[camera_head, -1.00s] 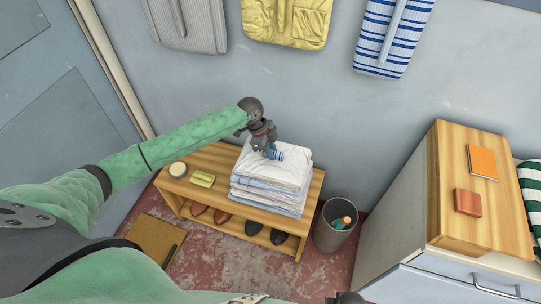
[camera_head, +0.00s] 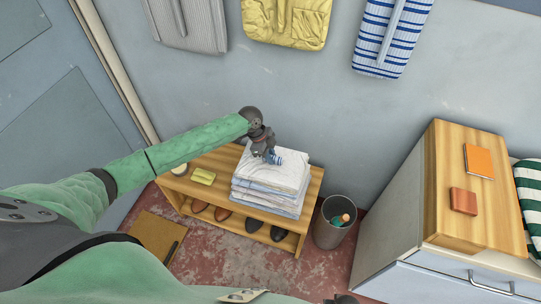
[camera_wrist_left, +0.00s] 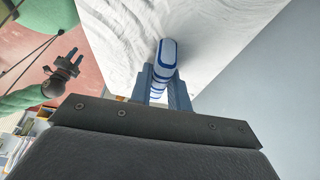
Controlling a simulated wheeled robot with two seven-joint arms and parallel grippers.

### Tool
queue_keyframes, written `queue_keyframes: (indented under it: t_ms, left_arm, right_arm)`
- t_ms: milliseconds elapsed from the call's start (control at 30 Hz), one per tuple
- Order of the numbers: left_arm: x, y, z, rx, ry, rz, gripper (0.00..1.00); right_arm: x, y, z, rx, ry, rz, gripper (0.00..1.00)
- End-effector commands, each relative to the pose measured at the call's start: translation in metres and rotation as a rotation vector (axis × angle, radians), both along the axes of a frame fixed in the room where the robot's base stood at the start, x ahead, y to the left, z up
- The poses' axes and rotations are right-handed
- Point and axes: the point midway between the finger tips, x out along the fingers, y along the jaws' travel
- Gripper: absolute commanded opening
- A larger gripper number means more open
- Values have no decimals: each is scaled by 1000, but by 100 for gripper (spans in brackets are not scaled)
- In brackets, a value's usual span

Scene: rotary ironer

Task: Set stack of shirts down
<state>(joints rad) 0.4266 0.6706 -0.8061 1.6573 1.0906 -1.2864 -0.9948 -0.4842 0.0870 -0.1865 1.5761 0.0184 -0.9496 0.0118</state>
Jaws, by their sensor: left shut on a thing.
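The stack of shirts (camera_head: 270,190), folded white and pale blue, is over the right part of a wooden bench (camera_head: 227,196) and looks to rest on its top. My left gripper (camera_head: 270,155) is at the top of the stack, shut on a blue-and-white striped piece there. In the left wrist view the fingers (camera_wrist_left: 163,88) close around this striped piece (camera_wrist_left: 166,60), against white cloth (camera_wrist_left: 205,40). My right gripper (camera_wrist_left: 70,62) shows in the left wrist view, away from the stack, with its fingers apart and empty.
A yellow-green block (camera_head: 203,176) and a round tin, partly behind my arm, sit on the bench's left. Shoes (camera_head: 223,214) stand on its lower shelf. A grey bin (camera_head: 334,225) stands close right of it. A wood-topped cabinet (camera_head: 480,200) is further right.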

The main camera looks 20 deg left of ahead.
Motion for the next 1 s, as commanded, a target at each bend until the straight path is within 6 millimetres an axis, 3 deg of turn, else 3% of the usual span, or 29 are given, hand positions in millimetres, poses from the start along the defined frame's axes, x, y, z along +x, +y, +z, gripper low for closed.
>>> queue_keyframes:
  t_ms: [33,67,167,467,633,700,1000]
  left_arm:
    - [1,0,0,-1,-2,0,0]
    - [0,0,-1,0,0,0,22]
    - [0,0,-1,0,0,0,40]
    - [0,0,0,0,0,0,40]
    - [1,6,11,1,-2,0,40]
    - [1,10,21,1,-4,-1,40]
    - [2,32,74,1,-3,0,40]
  right_arm:
    - [0,0,1,0,0,0,36]
    - [0,0,1,1,0,0,36]
    - [0,0,2,1,-1,0,36]
    - [-1,0,2,1,1,0,36]
    - [-2,0,-4,-1,12,-1,36]
    - [5,4,15,5,2,-2,36]
    - [16,14,63,16,10,-3,36]
